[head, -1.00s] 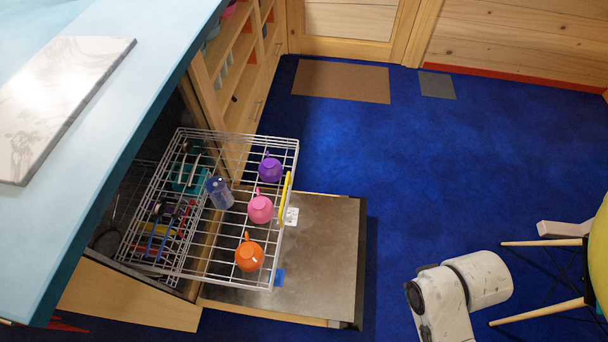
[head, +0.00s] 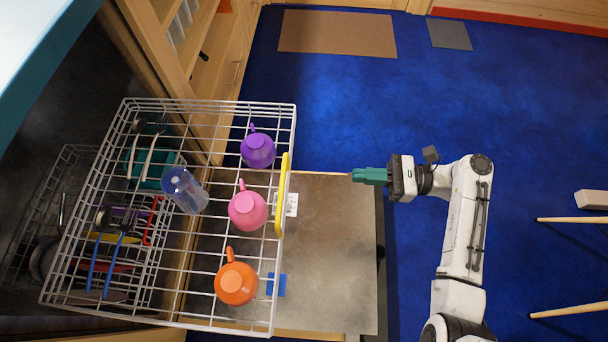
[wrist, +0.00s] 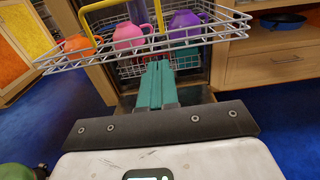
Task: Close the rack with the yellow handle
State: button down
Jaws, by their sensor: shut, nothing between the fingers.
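The upper wire rack (head: 200,106) is pulled out of the dishwasher over its lowered door (head: 335,250). Its yellow handle (head: 282,195) is on the front edge, facing my gripper. The rack holds a purple cup (head: 258,150), a pink cup (head: 248,210), an orange cup (head: 236,283) and a clear bottle (head: 184,190). My gripper (head: 356,175) is shut and empty, to the right of the handle and apart from it. In the wrist view the green fingers (wrist: 157,68) point towards the rack front, and the yellow handle (wrist: 86,28) is up and to the left.
A lower rack (head: 45,200) shows inside the dishwasher. The teal-edged counter (head: 50,50) overhangs at the left. Shelves (head: 215,55) stand behind the rack. Chair legs (head: 575,310) are at the lower right. Blue floor (head: 430,110) is clear behind my arm.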

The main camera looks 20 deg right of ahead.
aim_at(129, 166)
jog(key=b+x, duration=0.3)
jog(key=x, duration=0.9)
jog(key=shift+a+f, duration=0.1)
jog(key=shift+a, duration=0.15)
jog(key=shift+w+a, duration=0.2)
jog(key=shift+a, duration=0.4)
jog(key=shift+a, duration=0.1)
jog(key=p+x, duration=0.2)
jog(key=x, duration=1.7)
jog(key=shift+p, duration=0.35)
jog(key=b+x, duration=0.4)
jog(key=x, duration=0.7)
jog(key=b+x, duration=0.5)
jog(key=x, duration=0.6)
jog(key=shift+a+f, duration=0.2)
jog(key=shift+a, duration=0.1)
jog(key=shift+w+a+b, duration=0.1)
jog(key=shift+a+b, duration=0.15)
jog(key=shift+b, duration=0.15)
jog(key=shift+w+r, duration=0.15)
jog(key=shift+r, duration=0.15)
